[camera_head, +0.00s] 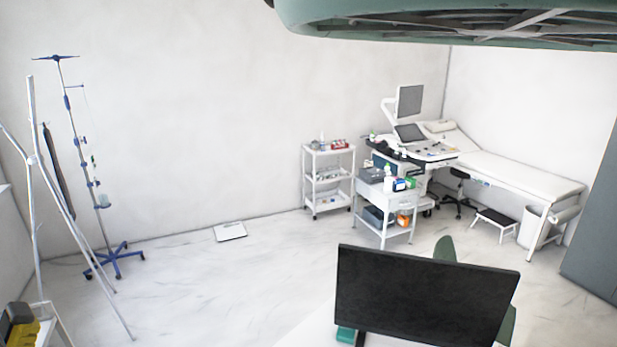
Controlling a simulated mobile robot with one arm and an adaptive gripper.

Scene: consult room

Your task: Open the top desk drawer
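The desk shows only as a strip of white top (312,330) at the bottom edge of the head view. A black monitor (425,298) stands on it, with a small teal item (345,335) by its lower left. The monitor covers much of the desk top. The desk's drawers and their handles are not visible, so I cannot tell whether the top drawer is open or shut. My gripper is not in view.
A green chair (445,249) is partly hidden behind the monitor. Farther back stand a white cart (372,212), a shelf trolley (329,181) and an exam bed (520,175). A blue-based drip stand (117,262) is at left. The middle floor is mostly clear.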

